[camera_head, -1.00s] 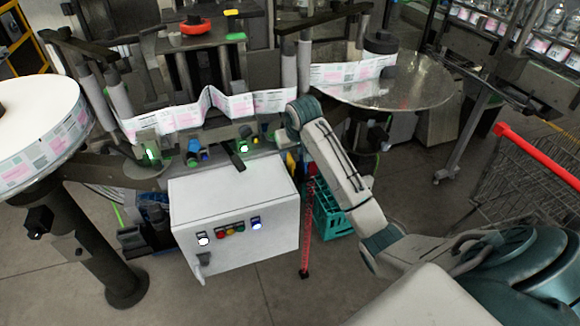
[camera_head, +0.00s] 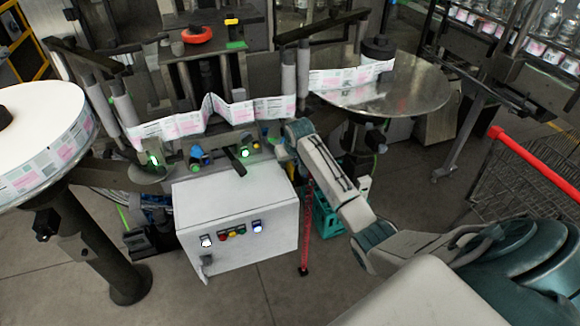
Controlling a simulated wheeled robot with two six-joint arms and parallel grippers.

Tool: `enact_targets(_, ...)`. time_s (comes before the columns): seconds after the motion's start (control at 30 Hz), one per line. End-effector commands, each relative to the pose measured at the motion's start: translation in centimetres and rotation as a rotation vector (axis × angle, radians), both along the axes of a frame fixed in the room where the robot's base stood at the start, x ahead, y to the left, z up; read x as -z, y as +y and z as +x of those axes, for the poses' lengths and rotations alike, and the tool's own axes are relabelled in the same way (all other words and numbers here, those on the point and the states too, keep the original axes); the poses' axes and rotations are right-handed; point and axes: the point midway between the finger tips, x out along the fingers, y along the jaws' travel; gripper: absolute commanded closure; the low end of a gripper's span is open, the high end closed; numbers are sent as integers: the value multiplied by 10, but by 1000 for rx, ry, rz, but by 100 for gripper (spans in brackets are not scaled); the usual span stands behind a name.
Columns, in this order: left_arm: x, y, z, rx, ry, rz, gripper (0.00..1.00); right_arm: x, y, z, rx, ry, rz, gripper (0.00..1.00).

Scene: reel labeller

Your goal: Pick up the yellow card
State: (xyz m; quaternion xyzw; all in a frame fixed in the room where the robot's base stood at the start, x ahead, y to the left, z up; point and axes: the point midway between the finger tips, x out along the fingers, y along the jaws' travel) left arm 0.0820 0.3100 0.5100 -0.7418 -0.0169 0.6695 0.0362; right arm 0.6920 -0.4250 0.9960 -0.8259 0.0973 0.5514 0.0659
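My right arm comes in from the lower right. Its wrist end, with the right gripper (camera_head: 284,150), is beside the right end of the labeller's front, above the white control box (camera_head: 235,225). The fingers are dark and mostly hidden behind the wrist, so their opening does not show. No clear yellow card shows. A small flat yellow piece (camera_head: 232,21) lies on top of the labeller (camera_head: 205,75); I cannot tell whether it is a card. The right gripper is well below and in front of it. My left gripper is not in view.
A white label reel (camera_head: 35,150) stands at the left, and a metal reel plate (camera_head: 415,95) at the right. A teal crate (camera_head: 328,222) and a red post (camera_head: 306,225) are below my arm. A red-handled cart (camera_head: 540,160) is at the right.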

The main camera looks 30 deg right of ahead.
Motion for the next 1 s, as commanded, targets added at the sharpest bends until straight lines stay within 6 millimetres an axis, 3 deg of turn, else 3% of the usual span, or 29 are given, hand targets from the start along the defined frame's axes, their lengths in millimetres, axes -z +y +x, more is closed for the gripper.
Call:
enact_targets(0.37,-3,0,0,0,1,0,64,11,-1,4,0,-1,-1,63)
enact_targets(0.57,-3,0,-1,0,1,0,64,11,-1,4,0,-1,-1,100)
enact_targets(1.0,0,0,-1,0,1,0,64,5,-1,4,0,-2,-1,100)
